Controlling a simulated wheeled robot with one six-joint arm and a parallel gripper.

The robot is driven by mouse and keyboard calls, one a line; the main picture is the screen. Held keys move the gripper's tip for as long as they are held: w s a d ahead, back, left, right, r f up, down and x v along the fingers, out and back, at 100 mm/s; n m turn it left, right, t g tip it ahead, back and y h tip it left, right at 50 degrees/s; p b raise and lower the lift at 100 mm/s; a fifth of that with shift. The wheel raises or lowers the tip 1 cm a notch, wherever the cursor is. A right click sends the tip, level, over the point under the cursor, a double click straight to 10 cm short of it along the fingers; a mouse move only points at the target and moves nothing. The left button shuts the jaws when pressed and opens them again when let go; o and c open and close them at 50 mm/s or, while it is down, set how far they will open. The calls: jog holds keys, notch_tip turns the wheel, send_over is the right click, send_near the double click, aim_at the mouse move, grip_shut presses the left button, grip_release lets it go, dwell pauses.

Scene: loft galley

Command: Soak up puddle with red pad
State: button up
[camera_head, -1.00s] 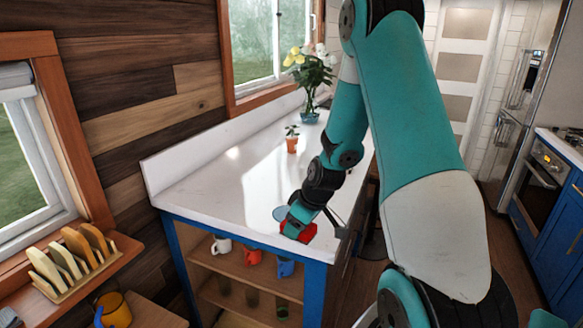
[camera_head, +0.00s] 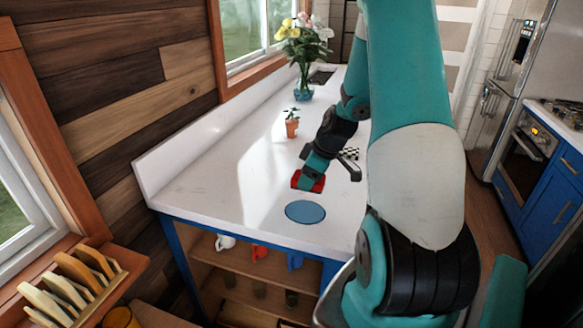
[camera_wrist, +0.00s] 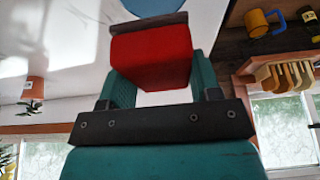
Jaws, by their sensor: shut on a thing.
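The red pad (camera_head: 309,181) is held between the fingers of my gripper (camera_head: 313,172). In the wrist view the red pad (camera_wrist: 152,58) fills the space between the teal fingers, with a dark edge along its far side. The puddle (camera_head: 305,212) is a blue oval on the white counter, near its front end. The pad is behind the puddle in the head view, apart from it; whether it touches the counter I cannot tell. A bit of the puddle (camera_wrist: 150,6) shows at the top of the wrist view.
A small potted plant (camera_head: 292,123) and a flower vase (camera_head: 304,85) stand farther back on the white counter (camera_head: 220,190). A checkered item (camera_head: 350,153) lies beside my arm. Mugs (camera_head: 260,252) sit on the shelf below. The counter's left part is clear.

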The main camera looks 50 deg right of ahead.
jog(key=shift+w, duration=0.3)
jog(key=shift+w+f, duration=0.1)
jog(key=shift+f, duration=0.1)
notch_tip(320, 180, down, 5)
jog(key=b, duration=0.3)
jog(key=shift+r, duration=0.2)
